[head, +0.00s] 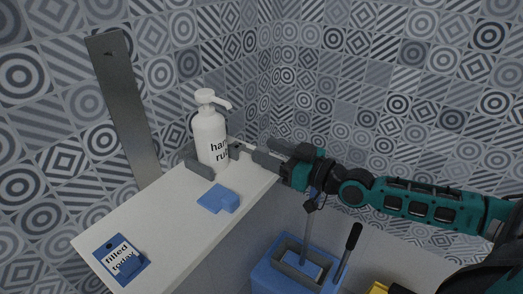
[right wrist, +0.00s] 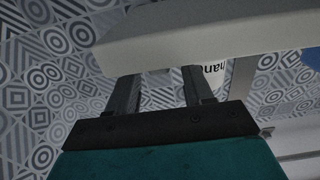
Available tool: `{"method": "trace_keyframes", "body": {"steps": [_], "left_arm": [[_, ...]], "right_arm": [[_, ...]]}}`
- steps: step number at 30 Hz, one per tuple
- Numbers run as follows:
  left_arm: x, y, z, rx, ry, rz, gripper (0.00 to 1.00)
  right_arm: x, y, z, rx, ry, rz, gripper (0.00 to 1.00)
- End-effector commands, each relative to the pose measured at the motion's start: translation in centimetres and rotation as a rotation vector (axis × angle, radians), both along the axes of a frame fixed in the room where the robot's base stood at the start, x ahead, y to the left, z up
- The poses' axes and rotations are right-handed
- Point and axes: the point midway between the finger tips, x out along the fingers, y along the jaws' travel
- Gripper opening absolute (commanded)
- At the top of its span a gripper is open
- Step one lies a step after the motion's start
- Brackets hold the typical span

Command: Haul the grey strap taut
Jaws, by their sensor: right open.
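A white pump bottle (head: 210,138), lettered in black, stands upright on the white shelf (head: 165,225). A grey block (head: 198,169) sits at its left front, and a small grey piece (head: 235,150) touches or nearly touches its right side. These may belong to the grey strap; I cannot make out a clear strap run. My right gripper (head: 268,152) is open just right of the bottle, fingers pointing left at the small grey piece. In the right wrist view the right gripper's fingers (right wrist: 162,90) are apart, with part of the bottle (right wrist: 205,75) behind them. My left gripper is not in view.
A long flat grey strip (head: 125,105) leans at the wall behind the shelf. A blue block (head: 218,199) and a blue "filled today" tag (head: 121,260) lie on the shelf. Below right is a blue box (head: 272,281) with a grey-rimmed opening and a black-handled lever (head: 350,245).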

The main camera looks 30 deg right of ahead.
Motion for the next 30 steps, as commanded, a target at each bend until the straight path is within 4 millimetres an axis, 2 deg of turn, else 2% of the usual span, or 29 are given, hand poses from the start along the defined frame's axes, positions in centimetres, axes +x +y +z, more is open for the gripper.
{"method": "trace_keyframes", "body": {"steps": [9, 20, 30], "left_arm": [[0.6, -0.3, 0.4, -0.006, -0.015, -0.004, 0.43], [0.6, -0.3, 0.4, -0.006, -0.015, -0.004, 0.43], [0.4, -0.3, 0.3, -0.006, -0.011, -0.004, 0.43]], "right_arm": [[2.2, 0.9, 0.0, 0.0, 0.0, -0.001, 0.51], [2.5, 1.0, 0.0, 0.0, 0.001, 0.0, 0.51], [2.4, 1.0, 0.0, -0.001, 0.001, 0.0, 0.2]]}}
